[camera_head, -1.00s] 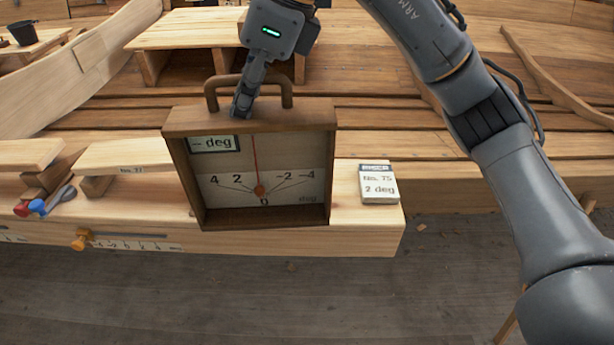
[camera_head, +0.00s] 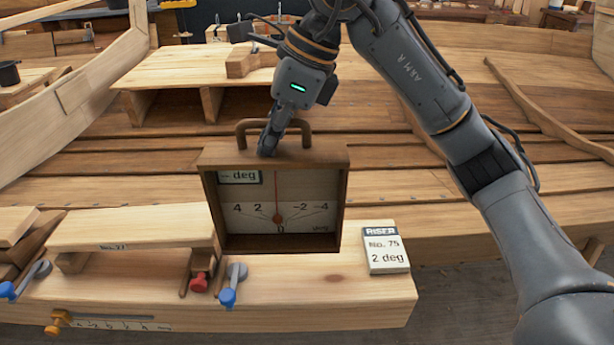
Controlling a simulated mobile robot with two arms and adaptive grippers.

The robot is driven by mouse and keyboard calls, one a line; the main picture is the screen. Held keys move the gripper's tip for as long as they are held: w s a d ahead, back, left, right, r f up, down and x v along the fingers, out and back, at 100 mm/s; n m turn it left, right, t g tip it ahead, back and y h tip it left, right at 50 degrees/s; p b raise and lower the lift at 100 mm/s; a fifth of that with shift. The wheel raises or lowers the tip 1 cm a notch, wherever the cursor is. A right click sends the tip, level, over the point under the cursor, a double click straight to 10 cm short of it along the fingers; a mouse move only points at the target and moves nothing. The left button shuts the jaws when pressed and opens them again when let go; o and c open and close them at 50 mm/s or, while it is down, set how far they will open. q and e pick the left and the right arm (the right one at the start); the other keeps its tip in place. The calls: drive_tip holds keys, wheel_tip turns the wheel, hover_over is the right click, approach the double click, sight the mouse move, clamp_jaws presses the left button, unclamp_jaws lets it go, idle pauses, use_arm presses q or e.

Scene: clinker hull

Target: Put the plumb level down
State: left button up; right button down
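The plumb level (camera_head: 250,215) is a wooden box with an arched handle, a pale dial and a red needle. The needle points close to 0, and its small display reads "-- deg". It stands upright over the pale wooden beam (camera_head: 320,295); I cannot tell whether its base touches the beam. My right gripper (camera_head: 268,146) comes down from above and is shut on the handle, whose middle it partly hides. My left gripper is not in view.
A riser card marked No. 75, 2 deg (camera_head: 386,250) lies right of the level. To the left are a plank marked No. 27 (camera_head: 130,230), a red-handled clamp (camera_head: 199,282) and a blue-handled clamp (camera_head: 228,296). Hull planking lies behind.

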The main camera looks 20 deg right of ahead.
sight(306, 180)
drive_tip(key=w+d+f, duration=0.1)
drive_tip(key=d, duration=0.1)
drive_tip(key=d+f+p, duration=0.1)
drive_tip(key=d+f, duration=0.1)
drive_tip(key=w+d+f+p, duration=0.1)
drive_tip(key=f, duration=0.1)
drive_tip(key=shift+w+d+f, duration=0.25)
drive_tip(key=shift+w+d, duration=0.05)
drive_tip(key=shift+d, duration=0.1)
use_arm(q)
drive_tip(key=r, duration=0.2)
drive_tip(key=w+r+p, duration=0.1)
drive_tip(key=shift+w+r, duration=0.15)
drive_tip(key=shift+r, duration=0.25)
use_arm(e)
drive_tip(key=f, duration=0.3)
drive_tip(key=d+f, duration=0.1)
drive_tip(key=shift+w+f, duration=0.25)
drive_tip(key=shift+f, duration=0.05)
drive_tip(key=shift+f, duration=0.2)
drive_tip(key=c, duration=1.4)
unclamp_jaws()
drive_tip(key=shift+c, duration=0.2)
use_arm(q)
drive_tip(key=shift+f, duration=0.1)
use_arm(e)
drive_tip(key=shift+r, duration=0.1)
